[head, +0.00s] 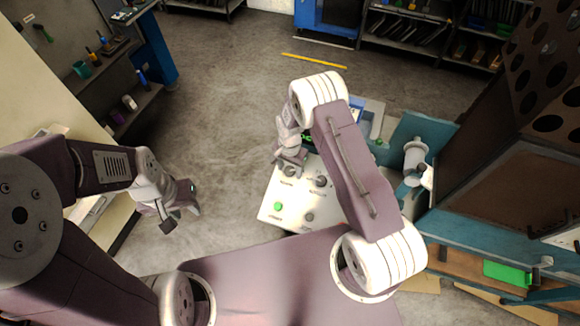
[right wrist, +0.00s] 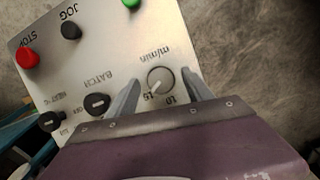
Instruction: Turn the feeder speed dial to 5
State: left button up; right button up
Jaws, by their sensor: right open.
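The feeder speed dial (right wrist: 160,80) is a round grey knob marked "m/min" on the pale control panel (right wrist: 85,70). Part of its scale, with 10 and 15, shows. A light pointer mark is visible, but I cannot read its setting exactly. In the head view the dial (head: 289,172) is at the panel's upper left. My right gripper (head: 291,160) is open over it, its two fingers (right wrist: 162,77) on either side of the knob; I cannot tell whether they touch it. My left gripper (head: 182,219) hangs open and empty left of the panel.
A green button (head: 278,206), a black JOG button (right wrist: 71,27), a red STOP button (right wrist: 27,58) and a BATCH knob (right wrist: 97,103) share the panel. A teal machine (head: 480,215) stands to the right. Open floor (head: 230,110) lies left of and behind the panel.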

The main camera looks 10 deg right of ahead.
jog(key=shift+w+a+f, duration=0.1)
jog(key=shift+w, duration=0.05)
grip_shut()
